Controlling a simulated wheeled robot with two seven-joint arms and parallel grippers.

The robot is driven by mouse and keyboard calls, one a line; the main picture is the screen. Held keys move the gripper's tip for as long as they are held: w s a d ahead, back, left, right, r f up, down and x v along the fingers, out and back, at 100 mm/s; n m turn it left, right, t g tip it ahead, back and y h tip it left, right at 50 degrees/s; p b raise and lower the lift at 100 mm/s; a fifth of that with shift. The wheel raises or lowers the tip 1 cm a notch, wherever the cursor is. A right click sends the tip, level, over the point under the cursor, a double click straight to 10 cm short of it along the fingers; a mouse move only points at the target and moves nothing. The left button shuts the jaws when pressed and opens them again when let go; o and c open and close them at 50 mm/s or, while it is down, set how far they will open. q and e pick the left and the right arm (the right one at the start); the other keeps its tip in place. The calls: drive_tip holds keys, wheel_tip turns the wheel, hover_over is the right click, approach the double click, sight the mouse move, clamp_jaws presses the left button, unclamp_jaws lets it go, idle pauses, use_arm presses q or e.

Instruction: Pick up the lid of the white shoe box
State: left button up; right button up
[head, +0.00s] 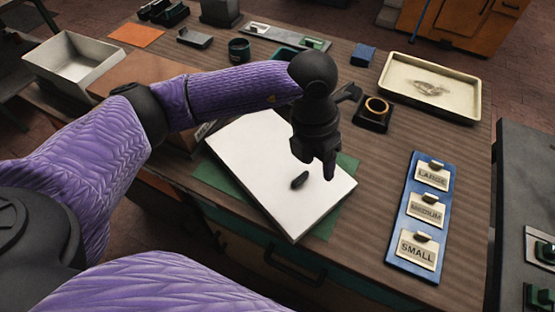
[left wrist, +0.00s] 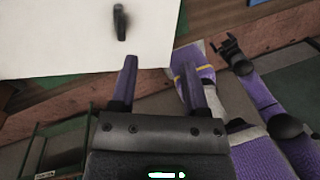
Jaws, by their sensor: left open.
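The white lid (head: 262,165) is a flat white slab with a small dark handle (head: 299,181) on top. It lies on a green mat (head: 342,200); whether a box is under it I cannot tell. My left gripper (head: 317,165) is open and empty above the lid, close to the handle, with no contact I can make out. In the left wrist view the open fingers (left wrist: 158,75) point at the lid (left wrist: 60,40), with the handle (left wrist: 120,22) beyond their tips. My right gripper (left wrist: 230,48) shows small there; its jaw state is unclear.
An open white box (head: 75,62) stands at the far left, beside a brown box partly hidden by my arm. A blue board (head: 420,220) with size labels lies on the right. A cream tray (head: 430,88) is at the back right. Bare tabletop separates lid and board.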

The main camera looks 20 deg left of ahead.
sight(301, 177)
use_arm(q)
drive_tip(key=a+y, duration=0.1)
drive_tip(key=w+a+y, duration=0.1)
drive_tip(key=a, duration=0.1)
drive_tip(key=shift+n, duration=0.3)
drive_tip(key=shift+w+a+f, duration=0.1)
drive_tip(key=shift+a+f, duration=0.25)
drive_tip(key=shift+f, duration=0.35)
drive_tip(key=f, duration=0.2)
drive_tip(key=f+b, duration=0.1)
drive_tip(key=f, duration=0.5)
drive_tip(key=shift+w+d, duration=0.2)
drive_tip(key=shift+d, duration=0.1)
clamp_jaws()
